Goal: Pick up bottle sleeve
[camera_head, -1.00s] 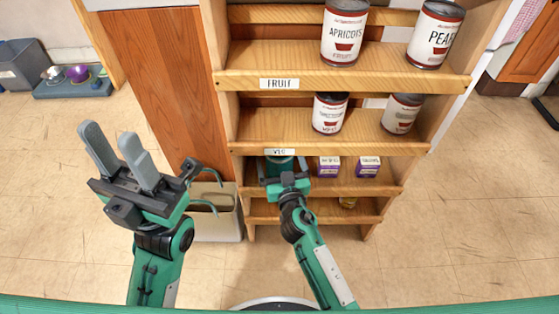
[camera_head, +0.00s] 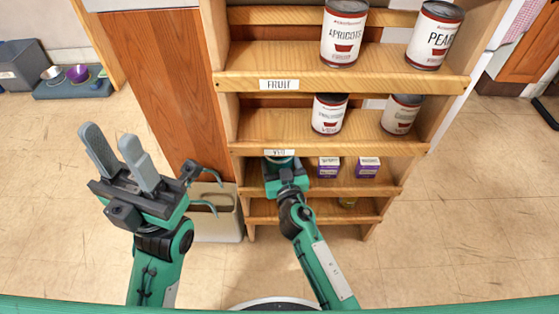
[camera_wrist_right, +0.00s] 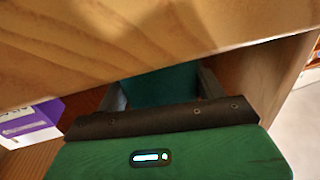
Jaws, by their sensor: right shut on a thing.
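The teal bottle sleeve (camera_wrist_right: 160,86) shows in the right wrist view between my right gripper's (camera_wrist_right: 163,98) two dark fingers, which are shut on it. Its upper part is hidden by a wooden shelf board. In the head view a small teal part of the sleeve (camera_head: 281,159) shows just under the board with the small label. My right gripper (camera_head: 283,176) reaches into the low shelf bay there, and its fingertips are mostly hidden. My left gripper (camera_head: 108,136) is open and empty, raised to the left of the shelf, well apart from it.
The wooden shelf (camera_head: 300,82) holds cans above, including an apricots can (camera_head: 343,35). Purple-and-white boxes (camera_head: 328,167) stand right of my right gripper. One box (camera_wrist_right: 28,122) shows in the wrist view. A shelf board (camera_wrist_right: 150,45) lies close above the gripper. A pale bin (camera_head: 215,225) stands at left.

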